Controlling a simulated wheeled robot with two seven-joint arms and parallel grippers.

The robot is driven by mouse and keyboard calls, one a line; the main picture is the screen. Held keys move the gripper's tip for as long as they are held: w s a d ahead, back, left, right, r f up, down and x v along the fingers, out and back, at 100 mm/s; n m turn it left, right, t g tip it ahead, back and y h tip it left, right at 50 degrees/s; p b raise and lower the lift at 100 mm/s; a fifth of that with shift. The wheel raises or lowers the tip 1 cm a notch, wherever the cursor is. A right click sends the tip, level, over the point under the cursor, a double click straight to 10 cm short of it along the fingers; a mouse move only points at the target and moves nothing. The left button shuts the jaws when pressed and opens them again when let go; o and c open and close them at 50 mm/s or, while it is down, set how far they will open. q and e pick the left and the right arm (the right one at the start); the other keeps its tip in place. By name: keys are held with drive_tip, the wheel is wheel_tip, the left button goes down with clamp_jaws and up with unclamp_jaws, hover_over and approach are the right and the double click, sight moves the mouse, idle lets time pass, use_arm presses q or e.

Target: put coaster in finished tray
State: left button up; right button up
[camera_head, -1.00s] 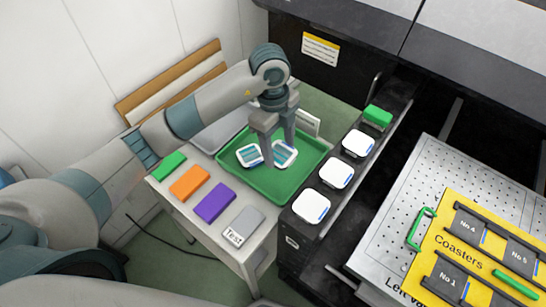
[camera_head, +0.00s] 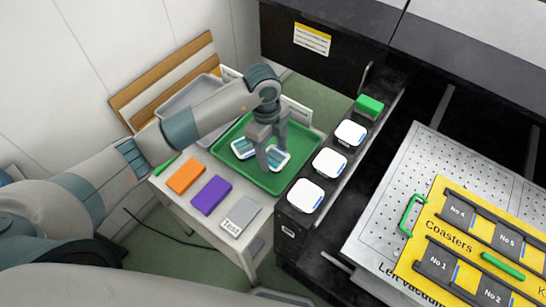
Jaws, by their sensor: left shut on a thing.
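My left gripper (camera_head: 272,157) reaches over the green tray (camera_head: 233,170) on the small side table. It is shut on a printed coaster (camera_head: 279,160) with white and teal bands, one finger on either side of it. The held coaster is low over the tray floor or touching it; I cannot tell which. A second printed coaster (camera_head: 242,149) lies in the tray just left of the gripper, partly covered by it. My right gripper is not in view.
Orange (camera_head: 186,176), purple (camera_head: 211,195) and grey "Test" blocks (camera_head: 241,216) line the table's front edge. A grey tray (camera_head: 188,101) lies behind. White coasters (camera_head: 305,195) stand in a row on the dark ledge to the right, near the yellow Coasters board (camera_head: 446,233).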

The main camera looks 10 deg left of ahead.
sight(273, 157)
use_arm(q)
drive_tip(key=shift+f+p, duration=0.55)
drive_tip(key=shift+f, duration=1.3)
drive_tip(key=shift+f, duration=0.1)
drive_tip(key=shift+f, duration=0.1)
drive_tip(key=o, duration=1.1)
drive_tip(key=shift+o, duration=0.2)
